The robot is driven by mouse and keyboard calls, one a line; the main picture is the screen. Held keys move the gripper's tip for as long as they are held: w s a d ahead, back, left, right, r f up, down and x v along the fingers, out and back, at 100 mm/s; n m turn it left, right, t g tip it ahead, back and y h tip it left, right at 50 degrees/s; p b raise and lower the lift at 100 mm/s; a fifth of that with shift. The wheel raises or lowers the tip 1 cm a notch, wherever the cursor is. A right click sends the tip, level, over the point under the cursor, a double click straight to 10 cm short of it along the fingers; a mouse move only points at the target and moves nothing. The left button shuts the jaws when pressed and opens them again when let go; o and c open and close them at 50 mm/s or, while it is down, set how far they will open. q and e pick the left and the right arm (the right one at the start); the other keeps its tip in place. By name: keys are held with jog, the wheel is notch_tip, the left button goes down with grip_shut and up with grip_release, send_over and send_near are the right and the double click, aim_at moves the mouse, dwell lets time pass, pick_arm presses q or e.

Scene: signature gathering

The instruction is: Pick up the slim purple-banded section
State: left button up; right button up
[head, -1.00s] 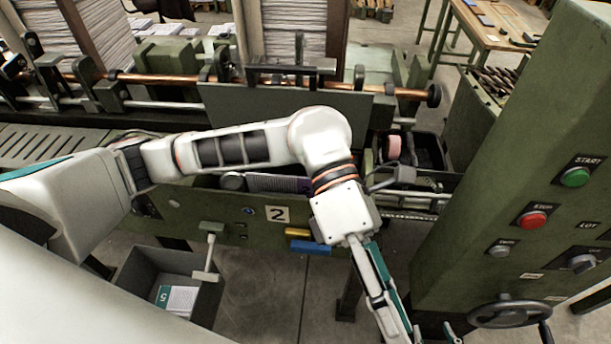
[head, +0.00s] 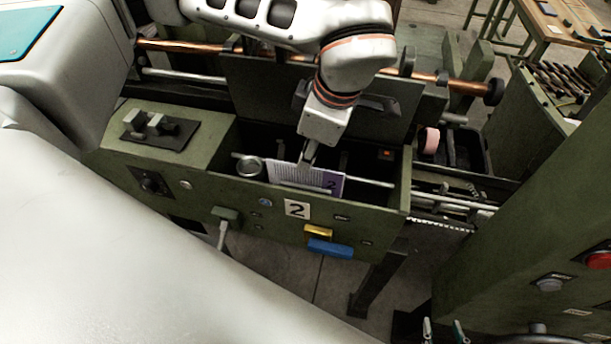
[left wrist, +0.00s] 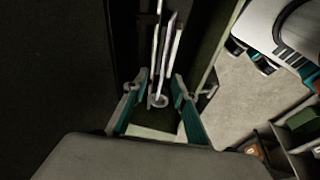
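The slim section (head: 328,184), pale with a purple end marked 2, stands in the green pocket (head: 385,207) labelled 2. My left gripper (head: 308,155) reaches down into this pocket from above; its fingers are largely hidden there. In the left wrist view the left gripper (left wrist: 160,92) is open, its teal fingers on either side of several thin upright sheets or sections (left wrist: 156,62). I cannot make out which of these carries the purple band. The tips of my right gripper (head: 445,331) show apart at the bottom edge of the head view, away from the pocket.
A round grey knob or cylinder (head: 250,167) sits at the pocket's left end. A copper rod (head: 437,78) runs behind. Yellow (head: 318,231) and blue (head: 330,249) blocks jut from the front. A green control cabinet (head: 560,235) stands at right.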

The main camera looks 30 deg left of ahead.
aim_at(305, 178)
pick_arm(q)
jog(key=x, duration=0.6)
jog(key=shift+s+d, duration=0.2)
grip_shut()
